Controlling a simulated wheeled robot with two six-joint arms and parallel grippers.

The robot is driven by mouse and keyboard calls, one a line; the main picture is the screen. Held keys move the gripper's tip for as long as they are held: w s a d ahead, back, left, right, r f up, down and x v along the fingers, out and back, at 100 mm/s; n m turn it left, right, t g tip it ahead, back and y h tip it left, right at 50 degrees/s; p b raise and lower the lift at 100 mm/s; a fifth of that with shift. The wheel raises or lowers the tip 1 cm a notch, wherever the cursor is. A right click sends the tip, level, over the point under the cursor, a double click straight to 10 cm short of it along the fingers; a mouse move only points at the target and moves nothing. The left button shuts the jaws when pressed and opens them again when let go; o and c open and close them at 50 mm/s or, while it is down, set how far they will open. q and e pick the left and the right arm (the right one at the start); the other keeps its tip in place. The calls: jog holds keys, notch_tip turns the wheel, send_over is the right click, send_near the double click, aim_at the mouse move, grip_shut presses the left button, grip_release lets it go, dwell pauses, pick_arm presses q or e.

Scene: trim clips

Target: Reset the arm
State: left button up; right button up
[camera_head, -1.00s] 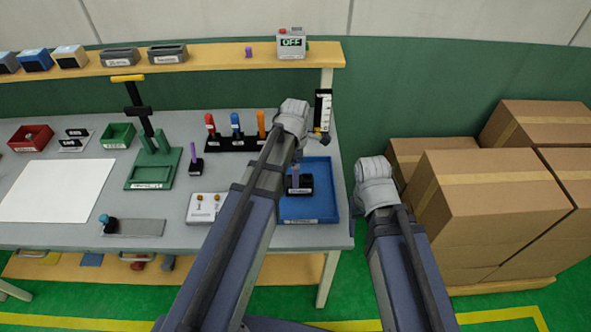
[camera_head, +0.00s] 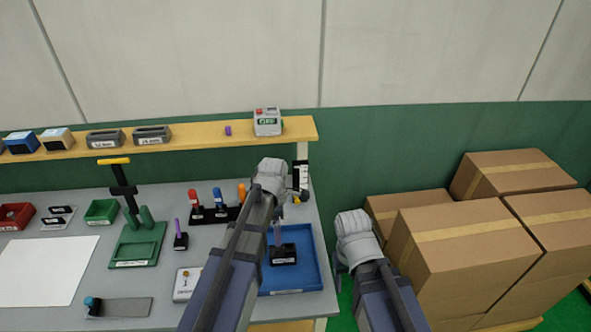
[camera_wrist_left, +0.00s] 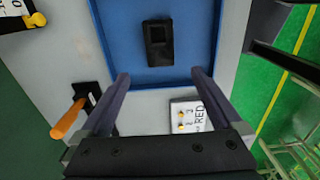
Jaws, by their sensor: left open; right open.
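My left arm reaches over the workbench in the head view, its wrist above the blue tray (camera_head: 318,262). In the left wrist view my left gripper (camera_wrist_left: 160,76) is open, with nothing between its fingers.
A white switch box (camera_head: 184,284) and a rack of coloured-handled tools (camera_head: 215,214) stand beside the tray. A green fixture (camera_head: 138,245) is further left. Stacked cartons (camera_head: 465,245) stand right of my right arm. A shelf (camera_head: 190,140) runs behind the bench.

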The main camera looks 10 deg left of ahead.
pick_arm(q)
jog(key=s+m, duration=0.9)
jog(key=m, duration=1.2)
jog(key=s+d+f+m+y+b, duration=0.1)
jog(key=s+d+f+m+b, duration=0.3)
jog(key=d, duration=0.6)
jog(key=shift+s+d+f+b, duration=0.15)
jog(key=shift+s+f+b, duration=0.7)
jog(key=shift+f+b, duration=0.3)
jog(key=shift+r, duration=0.1)
